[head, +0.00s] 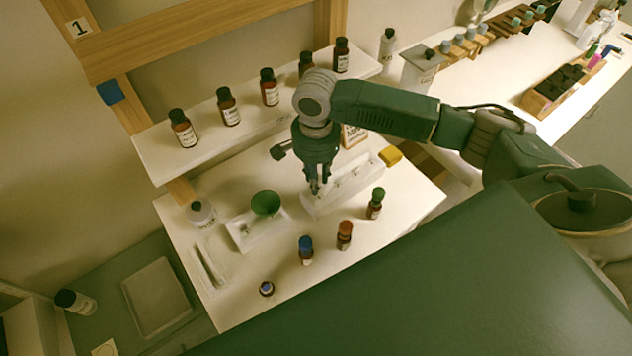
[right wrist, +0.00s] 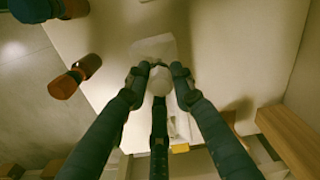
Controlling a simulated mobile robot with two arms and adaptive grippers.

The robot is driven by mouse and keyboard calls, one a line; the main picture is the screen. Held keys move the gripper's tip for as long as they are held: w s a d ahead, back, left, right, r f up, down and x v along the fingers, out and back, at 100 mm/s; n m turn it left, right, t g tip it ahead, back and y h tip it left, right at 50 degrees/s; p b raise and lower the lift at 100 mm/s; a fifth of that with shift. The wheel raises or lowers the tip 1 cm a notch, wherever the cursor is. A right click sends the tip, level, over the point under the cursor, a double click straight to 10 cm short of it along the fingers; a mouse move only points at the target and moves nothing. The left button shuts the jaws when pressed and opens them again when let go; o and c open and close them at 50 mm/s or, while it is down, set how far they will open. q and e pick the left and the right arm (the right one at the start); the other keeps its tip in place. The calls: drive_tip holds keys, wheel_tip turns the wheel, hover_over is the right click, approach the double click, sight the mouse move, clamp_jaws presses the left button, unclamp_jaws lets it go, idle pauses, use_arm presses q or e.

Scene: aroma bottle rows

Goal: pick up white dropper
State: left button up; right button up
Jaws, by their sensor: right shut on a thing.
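My right gripper (head: 318,187) reaches down over the white rack (head: 362,180), at its near-left end. In the right wrist view its fingers (right wrist: 160,76) are closed around a pale, rounded white top, which I take to be the white dropper (right wrist: 160,86). In the head view the fingers mostly hide the dropper. I cannot tell whether it is still seated in the rack or lifted. My left gripper is in neither view.
Bottles with green (head: 375,203), orange (head: 344,235) and blue (head: 306,250) caps stand in front of the rack. A green bowl (head: 265,203) sits on a white tray to the left. Several brown bottles line the shelf (head: 168,164) behind. A yellow block (head: 391,156) lies at right.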

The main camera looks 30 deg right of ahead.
wheel_tip(320, 180, up, 18)
drive_tip(key=b, duration=0.1)
drive_tip(key=shift+r, duration=0.15)
idle(0.4)
